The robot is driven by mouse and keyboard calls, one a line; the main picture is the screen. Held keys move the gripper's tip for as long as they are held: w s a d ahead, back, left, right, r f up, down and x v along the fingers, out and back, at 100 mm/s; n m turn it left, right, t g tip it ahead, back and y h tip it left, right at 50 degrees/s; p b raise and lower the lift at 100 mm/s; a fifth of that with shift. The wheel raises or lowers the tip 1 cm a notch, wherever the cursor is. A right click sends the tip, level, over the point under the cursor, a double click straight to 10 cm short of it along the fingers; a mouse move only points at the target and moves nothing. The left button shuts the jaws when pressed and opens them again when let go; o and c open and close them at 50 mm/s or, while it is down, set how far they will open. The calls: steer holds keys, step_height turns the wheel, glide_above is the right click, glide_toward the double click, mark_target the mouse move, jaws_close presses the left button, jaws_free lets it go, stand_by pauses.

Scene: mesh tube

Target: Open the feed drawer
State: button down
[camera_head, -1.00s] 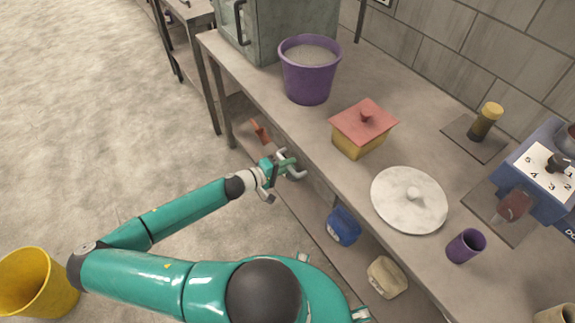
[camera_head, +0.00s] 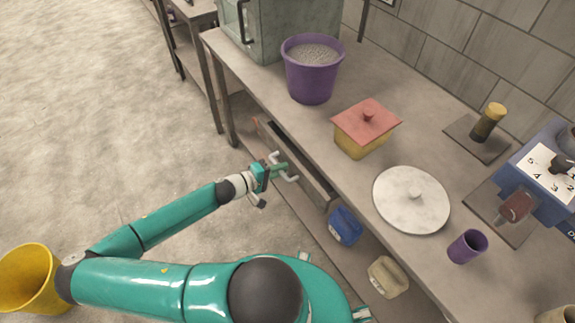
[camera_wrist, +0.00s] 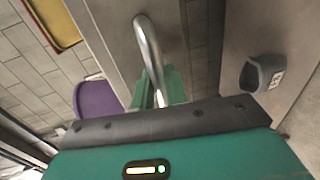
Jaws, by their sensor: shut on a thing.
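The feed drawer (camera_head: 312,176) is set under the front edge of the workbench and stands partly pulled out, with its inside showing as a narrow strip. Its metal handle (camera_head: 290,177) faces the open floor. In the wrist view, the curved handle bar (camera_wrist: 147,45) runs down between my green fingers. My gripper (camera_head: 279,169) is shut on this handle; the fingers (camera_wrist: 163,88) are partly hidden behind my gripper's dark edge.
The workbench carries a purple bucket of pale grains (camera_head: 311,80), a red-lidded yellow box (camera_head: 365,130) and a round white lid (camera_head: 411,200). A blue container (camera_head: 345,226) and a beige one (camera_head: 388,277) sit on the lower shelf. A yellow bucket (camera_head: 30,280) stands on the floor.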

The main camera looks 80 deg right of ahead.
steer(key=f+v, duration=0.3)
steer(key=v, duration=1.1)
steer(key=shift+w+a, duration=0.5)
steer(key=shift+r, duration=0.1)
steer(key=c, duration=1.8)
jaws_free()
steer(key=v, duration=1.3)
steer(key=shift+w+a, duration=0.25)
steer(key=shift+w, duration=0.05)
steer(key=shift+a, duration=0.1)
